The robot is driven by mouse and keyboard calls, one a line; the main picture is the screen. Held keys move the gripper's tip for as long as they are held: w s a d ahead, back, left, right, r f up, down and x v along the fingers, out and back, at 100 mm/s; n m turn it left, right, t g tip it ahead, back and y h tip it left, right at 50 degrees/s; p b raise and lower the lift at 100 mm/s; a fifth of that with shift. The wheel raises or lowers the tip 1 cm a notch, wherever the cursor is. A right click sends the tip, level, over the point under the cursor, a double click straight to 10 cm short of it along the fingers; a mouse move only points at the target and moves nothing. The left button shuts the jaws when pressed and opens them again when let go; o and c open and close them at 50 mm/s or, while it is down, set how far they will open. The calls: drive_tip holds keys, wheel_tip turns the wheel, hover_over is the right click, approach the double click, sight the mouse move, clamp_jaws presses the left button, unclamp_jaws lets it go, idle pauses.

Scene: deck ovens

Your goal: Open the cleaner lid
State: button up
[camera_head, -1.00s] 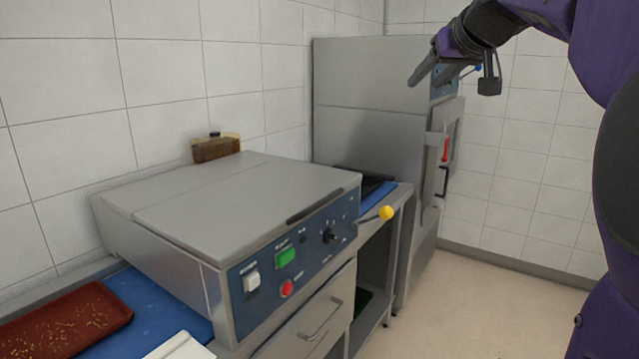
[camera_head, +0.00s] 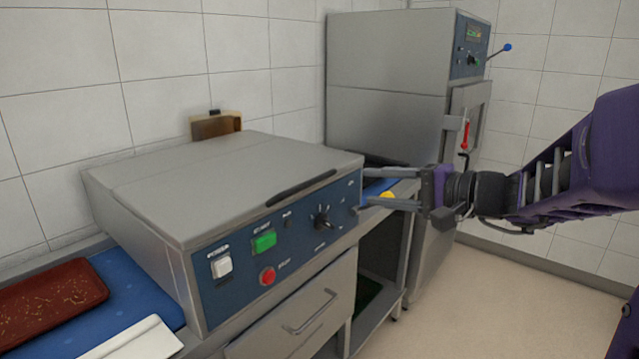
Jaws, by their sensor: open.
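The cleaner (camera_head: 290,237) is a low steel box with a blue control panel, standing on the counter. Its flat grey lid (camera_head: 215,180) is down, with a dark handle strip (camera_head: 301,187) along its front edge. A lever with a yellow knob (camera_head: 386,196) sticks out at the right end of the cleaner. My gripper (camera_head: 364,188) reaches in from the right, level, with its fingers apart above and below the yellow knob. The fingers partly hide the knob and its rod. I cannot tell whether they touch it.
A tall steel oven (camera_head: 385,85) with a blue-knobbed lever (camera_head: 507,47) stands behind on the right. A red-brown tray (camera_head: 48,302) and a white object (camera_head: 130,340) lie at the lower left. Floor at right is clear.

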sight(315, 182)
drive_tip(key=x, duration=1.6)
drive_tip(key=shift+s+f, duration=0.1)
clamp_jaws()
idle(0.7)
